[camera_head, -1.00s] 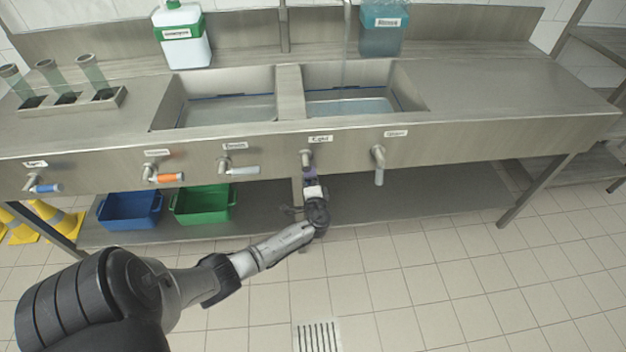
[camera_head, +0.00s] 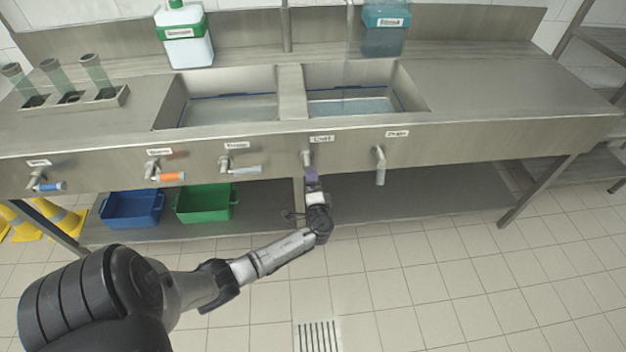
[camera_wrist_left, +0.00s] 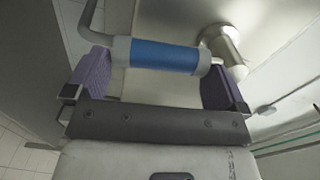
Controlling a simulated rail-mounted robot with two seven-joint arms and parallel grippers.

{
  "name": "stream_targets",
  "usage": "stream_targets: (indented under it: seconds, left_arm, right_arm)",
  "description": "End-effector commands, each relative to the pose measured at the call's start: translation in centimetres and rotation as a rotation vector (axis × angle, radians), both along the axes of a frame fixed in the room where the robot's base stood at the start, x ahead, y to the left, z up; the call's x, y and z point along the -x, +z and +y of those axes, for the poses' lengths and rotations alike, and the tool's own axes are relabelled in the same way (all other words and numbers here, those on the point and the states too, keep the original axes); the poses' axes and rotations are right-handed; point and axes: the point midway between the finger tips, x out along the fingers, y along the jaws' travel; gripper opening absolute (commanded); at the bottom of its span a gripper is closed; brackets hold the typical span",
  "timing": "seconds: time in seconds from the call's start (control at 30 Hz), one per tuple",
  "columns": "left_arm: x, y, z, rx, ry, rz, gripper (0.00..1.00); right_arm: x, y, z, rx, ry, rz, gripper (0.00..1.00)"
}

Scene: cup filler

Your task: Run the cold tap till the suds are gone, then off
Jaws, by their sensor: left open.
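The tap labelled "Cold" (camera_head: 307,158) is on the sink's front panel, below the right basin (camera_head: 415,102). My left gripper (camera_head: 312,178) is just below this tap in the head view. In the left wrist view, the purple fingers of my left gripper (camera_wrist_left: 157,80) are apart, with a blue-sleeved handle (camera_wrist_left: 165,56) across the space between them. I cannot tell if a finger touches it. The right basin holds pale grey water (camera_head: 350,106). A faint vertical streak shows above it; I cannot tell if it is running water. No clear foam shows. My right gripper is out of view.
Other taps line the panel: blue-handled (camera_head: 47,186), orange-handled (camera_head: 170,177), white-handled (camera_head: 243,170) and the Drain tap (camera_head: 380,168). Blue (camera_head: 131,208) and green (camera_head: 205,203) bins stand on the lower shelf. Bottles (camera_head: 185,38) stand behind the basins.

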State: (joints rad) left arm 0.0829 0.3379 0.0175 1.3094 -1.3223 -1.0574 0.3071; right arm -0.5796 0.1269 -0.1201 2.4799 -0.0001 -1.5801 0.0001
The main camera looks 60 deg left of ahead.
Motion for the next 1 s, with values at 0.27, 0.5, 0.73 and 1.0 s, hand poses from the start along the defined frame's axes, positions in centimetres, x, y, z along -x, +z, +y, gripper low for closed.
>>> stream_targets:
  seconds: [0.27, 0.5, 0.73, 1.0]
  left_arm:
    - [2.4, 0.1, -5.3, 0.004, -0.001, 0.0, 1.0]
    - [3.9, 0.0, -8.5, 0.003, 0.001, 0.0, 1.0]
    - [4.5, 0.0, -10.0, 0.001, 0.0, -0.001, 1.0]
    - [4.6, 0.0, -10.3, 0.001, 0.001, 0.0, 1.0]
  right_arm:
    - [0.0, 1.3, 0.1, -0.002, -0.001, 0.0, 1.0]
    - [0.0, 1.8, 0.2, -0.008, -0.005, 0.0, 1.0]
    - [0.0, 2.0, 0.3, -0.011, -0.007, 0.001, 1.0]
    - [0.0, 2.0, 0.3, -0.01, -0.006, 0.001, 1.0]
